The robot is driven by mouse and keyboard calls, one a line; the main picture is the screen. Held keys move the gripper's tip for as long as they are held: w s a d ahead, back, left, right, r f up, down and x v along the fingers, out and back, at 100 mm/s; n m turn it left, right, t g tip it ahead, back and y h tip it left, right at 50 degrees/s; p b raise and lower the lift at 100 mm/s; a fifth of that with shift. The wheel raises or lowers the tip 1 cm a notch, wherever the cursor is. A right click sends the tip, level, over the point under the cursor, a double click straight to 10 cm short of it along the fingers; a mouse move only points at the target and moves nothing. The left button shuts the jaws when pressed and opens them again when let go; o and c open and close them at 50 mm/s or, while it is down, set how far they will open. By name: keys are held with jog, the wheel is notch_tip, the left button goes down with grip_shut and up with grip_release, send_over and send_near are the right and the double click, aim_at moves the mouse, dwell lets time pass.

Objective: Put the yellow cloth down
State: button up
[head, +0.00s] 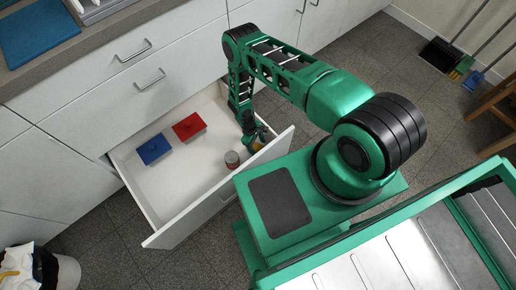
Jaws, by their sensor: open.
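My gripper (257,142) is small in the head view, low at the right end of an open white drawer (150,213). Its jaws are open. A small orange-yellow patch (262,132) shows right at the gripper; I cannot tell whether it is the yellow cloth or part of the gripper. No yellow cloth is clearly visible elsewhere. My green arm hides part of the drawer's far right corner.
A bin (67,272) with a white bag stands lower left. Brooms (440,55) lean at the upper right.

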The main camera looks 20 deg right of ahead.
jog(key=v, duration=1)
jog(key=shift+r, duration=0.3)
jog(key=w+d+r+m, duration=0.2)
jog(key=w+d+r, duration=0.15)
jog(key=r, duration=0.75)
jog(key=w+d+r+m, duration=0.15)
jog(key=d+r, duration=0.25)
jog(key=r, duration=0.7)
jog(key=w+d+r+m, duration=0.1)
jog(key=w+d+r, duration=0.3)
jog(key=r, duration=0.7)
jog(key=s+d+r+m+t, duration=0.1)
jog(key=s+d+r+m, duration=0.2)
jog(key=r, duration=0.7)
jog(key=s+d+r+m, duration=0.1)
jog(key=s+d+r, duration=0.35)
jog(key=r, duration=0.45)
jog(key=s+r+m, duration=0.2)
jog(key=s+r, duration=0.3)
jog(key=s, duration=0.4)
jog(key=s+r+m+t+y, duration=0.1)
jog(key=s+r+m, duration=0.1)
jog(key=s+r, duration=0.3)
jog(key=s+r+m+y, duration=0.1)
jog(key=s+r, duration=0.4)
jog(key=s, duration=0.8)
jog(key=shift+r+m, duration=0.25)
jog(key=shift+m, duration=0.3)
